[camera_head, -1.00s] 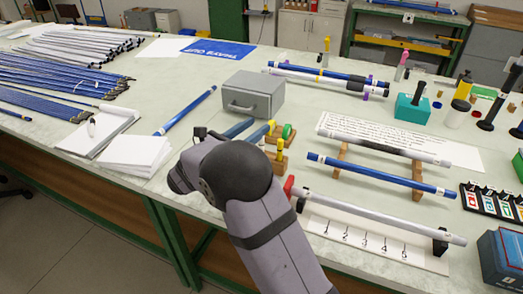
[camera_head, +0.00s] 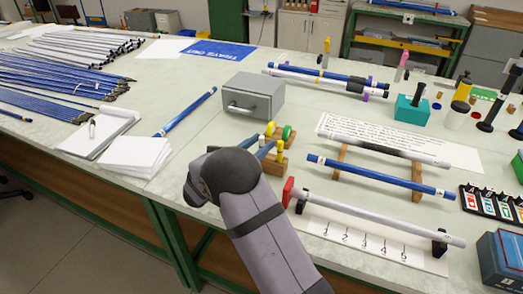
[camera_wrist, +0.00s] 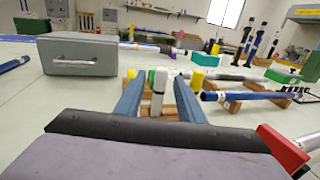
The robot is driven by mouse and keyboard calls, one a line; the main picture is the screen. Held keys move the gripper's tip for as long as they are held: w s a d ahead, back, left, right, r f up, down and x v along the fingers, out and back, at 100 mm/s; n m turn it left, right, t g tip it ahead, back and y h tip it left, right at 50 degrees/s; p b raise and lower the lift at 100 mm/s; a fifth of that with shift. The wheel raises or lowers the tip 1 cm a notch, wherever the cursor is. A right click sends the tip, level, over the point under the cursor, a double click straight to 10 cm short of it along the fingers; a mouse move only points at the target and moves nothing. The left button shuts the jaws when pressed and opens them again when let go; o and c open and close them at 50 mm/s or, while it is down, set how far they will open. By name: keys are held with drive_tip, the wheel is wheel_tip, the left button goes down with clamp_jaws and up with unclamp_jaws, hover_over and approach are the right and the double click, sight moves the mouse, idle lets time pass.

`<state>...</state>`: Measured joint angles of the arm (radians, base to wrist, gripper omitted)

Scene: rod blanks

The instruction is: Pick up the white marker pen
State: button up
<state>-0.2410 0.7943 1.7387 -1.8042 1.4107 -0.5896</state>
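The two blue-grey fingers of my gripper (camera_wrist: 159,82) are open, one on each side of the pen, with gaps visible on both sides. In the head view my gripper (camera_head: 264,149) is at the wooden block (camera_head: 277,165), which holds yellow-capped and green-capped items. I cannot make out the white pen there clearly; my arm and fingers cover part of the block.
A grey box (camera_head: 254,96) with a handle stands behind the block. Bare table lies left of the block.

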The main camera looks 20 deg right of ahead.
drive_tip(key=x, duration=0.4)
drive_tip(key=shift+w+d+p, duration=0.2)
drive_tip(key=shift+d+p, duration=0.05)
drive_tip(key=shift+p, duration=0.05)
drive_tip(key=shift+c, duration=0.3)
clamp_jaws()
drive_tip(key=shift+r, duration=0.1)
